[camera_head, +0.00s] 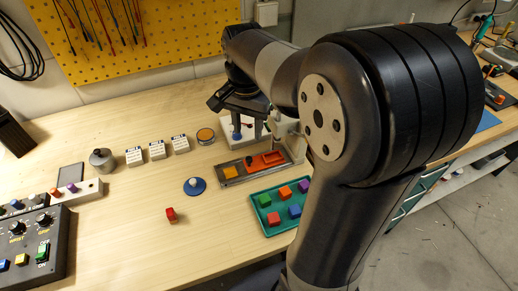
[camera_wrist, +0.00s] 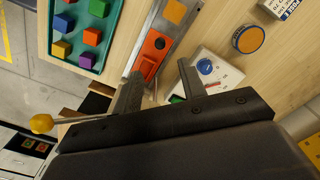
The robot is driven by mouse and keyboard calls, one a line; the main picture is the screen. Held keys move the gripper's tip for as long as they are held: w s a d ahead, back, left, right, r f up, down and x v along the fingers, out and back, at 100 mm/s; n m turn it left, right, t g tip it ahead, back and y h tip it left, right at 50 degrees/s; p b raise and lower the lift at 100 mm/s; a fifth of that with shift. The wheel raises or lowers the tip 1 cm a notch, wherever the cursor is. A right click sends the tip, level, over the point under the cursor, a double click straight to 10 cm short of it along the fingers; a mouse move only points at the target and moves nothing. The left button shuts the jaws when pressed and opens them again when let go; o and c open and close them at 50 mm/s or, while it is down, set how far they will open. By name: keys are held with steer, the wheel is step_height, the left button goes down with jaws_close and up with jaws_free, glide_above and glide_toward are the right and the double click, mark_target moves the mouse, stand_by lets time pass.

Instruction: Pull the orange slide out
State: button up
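The orange slide (camera_head: 268,160) sits on a grey metal rail (camera_head: 240,181) right of the bench's middle, with a yellow-orange block near the rail's left end. In the wrist view the orange slide (camera_wrist: 153,52) shows a dark round spot and a recess towards its lower end. My gripper (camera_head: 254,128) hangs over the bench behind the slide. In the wrist view my gripper (camera_wrist: 160,82) has its two fingers well apart, with nothing seen held between them. The fingertips are near the slide's lower end; I cannot tell whether either touches it.
A green tray (camera_head: 270,231) of coloured blocks lies in front of the rail. A white box with a blue knob (camera_wrist: 206,66) stands close to one finger. A yellow-knobbed lever (camera_wrist: 42,124) is at the wrist view's left.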

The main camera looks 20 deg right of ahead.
mark_target(249, 158)
step_height(249, 158, down, 10)
steer(key=shift+f, duration=0.2)
stand_by(0.3)
jaws_close()
stand_by(0.4)
